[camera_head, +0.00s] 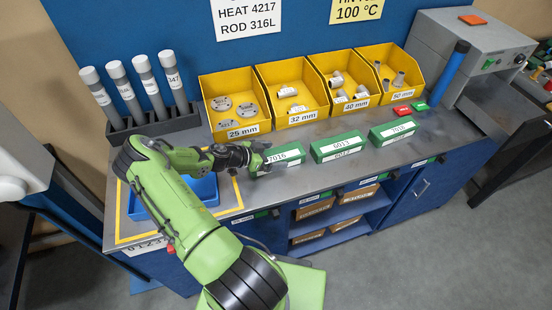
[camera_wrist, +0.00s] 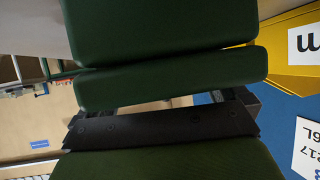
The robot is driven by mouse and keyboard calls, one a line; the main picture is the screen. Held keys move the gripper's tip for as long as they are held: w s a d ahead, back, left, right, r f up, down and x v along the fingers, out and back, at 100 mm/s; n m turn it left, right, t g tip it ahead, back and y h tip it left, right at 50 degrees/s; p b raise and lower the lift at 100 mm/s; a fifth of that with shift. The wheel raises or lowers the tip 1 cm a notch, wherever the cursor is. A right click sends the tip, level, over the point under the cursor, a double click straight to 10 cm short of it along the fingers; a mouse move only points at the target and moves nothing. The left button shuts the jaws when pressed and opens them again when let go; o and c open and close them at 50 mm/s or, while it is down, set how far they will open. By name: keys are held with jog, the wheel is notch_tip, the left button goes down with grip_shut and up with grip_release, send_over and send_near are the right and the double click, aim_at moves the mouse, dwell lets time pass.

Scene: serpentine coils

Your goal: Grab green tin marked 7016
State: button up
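The green tin marked 7016 (camera_head: 288,155) is the leftmost of three green tins on the grey bench top, with a white label. My gripper (camera_head: 262,159) is at its left end, very near or touching it; the fingertips are hard to make out. In the wrist view dark green surfaces (camera_wrist: 165,30) fill most of the picture, with a dark finger-like bar (camera_wrist: 160,129) across the lower part. Whether the fingers are closed on the tin cannot be told.
Two more green tins, a middle one (camera_head: 338,148) and a right one (camera_head: 392,132), stand to the right. Yellow bins (camera_head: 237,127) line the back. A rack of grey rods (camera_head: 152,126) and a blue tray (camera_head: 205,190) are at left. A grey machine (camera_head: 465,45) stands at right.

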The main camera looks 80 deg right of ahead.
jog(key=c, duration=1.4)
jog(key=shift+c, duration=1.2)
jog(key=shift+r, duration=0.1)
